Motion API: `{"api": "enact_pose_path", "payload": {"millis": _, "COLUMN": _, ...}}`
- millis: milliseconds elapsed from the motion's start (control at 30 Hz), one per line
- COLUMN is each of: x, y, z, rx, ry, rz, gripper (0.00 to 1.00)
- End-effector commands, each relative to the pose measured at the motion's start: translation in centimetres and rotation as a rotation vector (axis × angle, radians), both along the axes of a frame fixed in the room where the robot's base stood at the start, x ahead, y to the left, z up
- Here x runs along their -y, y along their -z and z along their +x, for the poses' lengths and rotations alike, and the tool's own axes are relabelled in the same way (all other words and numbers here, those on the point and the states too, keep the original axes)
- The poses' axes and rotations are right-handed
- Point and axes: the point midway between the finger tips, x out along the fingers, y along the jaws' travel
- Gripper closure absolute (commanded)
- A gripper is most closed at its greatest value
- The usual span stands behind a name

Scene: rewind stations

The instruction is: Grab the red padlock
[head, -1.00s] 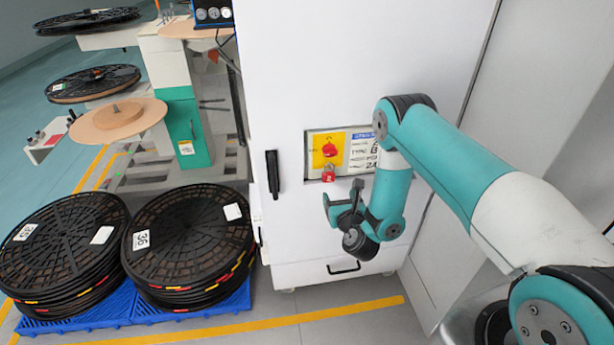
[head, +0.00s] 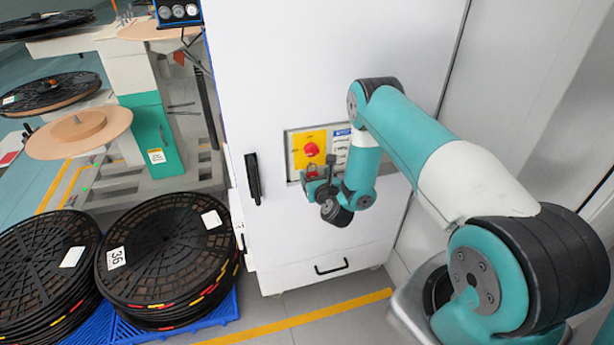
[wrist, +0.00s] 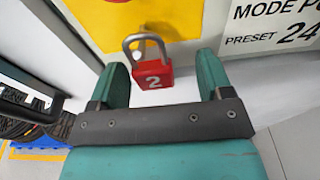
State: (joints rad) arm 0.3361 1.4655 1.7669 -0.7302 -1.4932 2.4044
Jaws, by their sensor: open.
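The red padlock (wrist: 153,74) has a grey metal shackle and a white "2" on its body. In the wrist view it hangs below the yellow plate (wrist: 160,18), between the fingers of my gripper (wrist: 161,75) and slightly beyond their tips. My gripper is open, with a clear gap on both sides of the padlock. In the head view the padlock (head: 312,170) shows just under the red rotary switch (head: 311,149), and my gripper (head: 312,178) is right in front of it, partly covering it.
The white cabinet (head: 290,70) carries the switch panel, with a black handle (head: 253,178) at its left and a drawer handle (head: 331,266) low down. Stacks of black reels (head: 165,250) stand on blue pallets at the left. A label plate (wrist: 270,25) is right of the padlock.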

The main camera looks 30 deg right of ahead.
Motion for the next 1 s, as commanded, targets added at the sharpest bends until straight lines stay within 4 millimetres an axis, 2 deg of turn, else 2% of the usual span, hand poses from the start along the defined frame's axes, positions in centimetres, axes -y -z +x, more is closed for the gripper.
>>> {"api": "enact_pose_path", "payload": {"millis": 67, "x": -0.4, "y": 0.1, "z": 0.1, "rx": -0.001, "ry": -0.006, "rz": 0.001, "gripper": 0.30}}
{"api": "enact_pose_path", "payload": {"millis": 200, "x": -0.6, "y": 0.1, "z": 0.1, "rx": -0.001, "ry": -0.009, "rz": 0.002, "gripper": 0.62}}
{"api": "enact_pose_path", "payload": {"millis": 300, "x": -0.6, "y": 0.1, "z": 0.1, "rx": -0.001, "ry": -0.008, "rz": 0.001, "gripper": 0.83}}
{"api": "enact_pose_path", "payload": {"millis": 367, "x": -0.6, "y": 0.1, "z": 0.1, "rx": -0.001, "ry": -0.008, "rz": 0.001, "gripper": 0.87}}
{"api": "enact_pose_path", "payload": {"millis": 667, "x": -0.4, "y": -0.1, "z": 0.1, "rx": 0.000, "ry": -0.005, "rz": 0.001, "gripper": 0.87}}
{"api": "enact_pose_path", "payload": {"millis": 1000, "x": -0.4, "y": -1.6, "z": 0.1, "rx": -0.001, "ry": -0.004, "rz": 0.001, "gripper": 0.87}}
